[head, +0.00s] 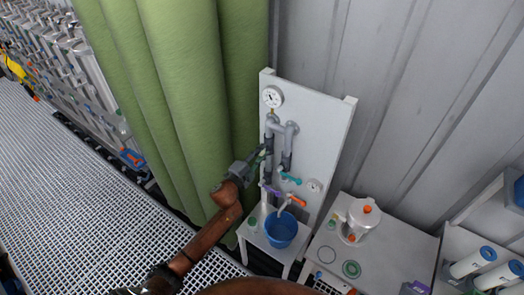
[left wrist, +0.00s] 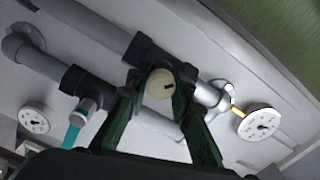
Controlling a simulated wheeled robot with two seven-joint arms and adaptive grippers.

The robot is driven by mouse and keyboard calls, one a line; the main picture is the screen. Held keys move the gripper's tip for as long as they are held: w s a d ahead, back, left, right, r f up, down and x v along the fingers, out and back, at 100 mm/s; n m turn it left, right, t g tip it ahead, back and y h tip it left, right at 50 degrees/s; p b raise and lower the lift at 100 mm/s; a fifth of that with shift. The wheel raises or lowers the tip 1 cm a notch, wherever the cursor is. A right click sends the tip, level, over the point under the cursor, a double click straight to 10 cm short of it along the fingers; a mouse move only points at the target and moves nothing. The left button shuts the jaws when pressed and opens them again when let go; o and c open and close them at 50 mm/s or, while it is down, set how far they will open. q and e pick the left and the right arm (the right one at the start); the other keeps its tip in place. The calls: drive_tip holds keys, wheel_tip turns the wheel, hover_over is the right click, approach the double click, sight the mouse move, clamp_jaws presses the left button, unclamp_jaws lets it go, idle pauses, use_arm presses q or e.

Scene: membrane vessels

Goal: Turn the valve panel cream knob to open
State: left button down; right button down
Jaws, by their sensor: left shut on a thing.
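The white valve panel (head: 318,122) stands upright against the wall, with grey pipes on its face. In the left wrist view the round cream knob (left wrist: 159,84) faces the camera, with a dark slot mark on it. It sits on a dark fitting of the pipe. My left gripper (head: 264,154) reaches the pipes from the left. In the left wrist view its green fingers (left wrist: 162,93) lie on both sides of the knob, shut on it. In the head view I cannot make out the knob at the gripper. My right gripper is not in view.
The panel also bears a gauge (head: 272,97), a teal handle (head: 291,178), an orange handle (head: 297,201) and a purple handle (head: 271,190). A blue bucket (head: 281,230) stands below. A green curtain (head: 180,80) hangs left; a metal jug (head: 360,221) stands right.

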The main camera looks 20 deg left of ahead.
use_arm(q)
drive_tip(key=n+p, duration=0.2)
drive_tip(key=n, duration=0.2)
drive_tip(key=shift+a+r, duration=0.1)
drive_tip(key=shift+n+p, duration=0.6)
drive_tip(key=shift+n, duration=1.1)
drive_tip(key=c, duration=1.7)
unclamp_jaws()
drive_tip(key=shift+s, duration=0.1)
drive_tip(key=v, duration=1.2)
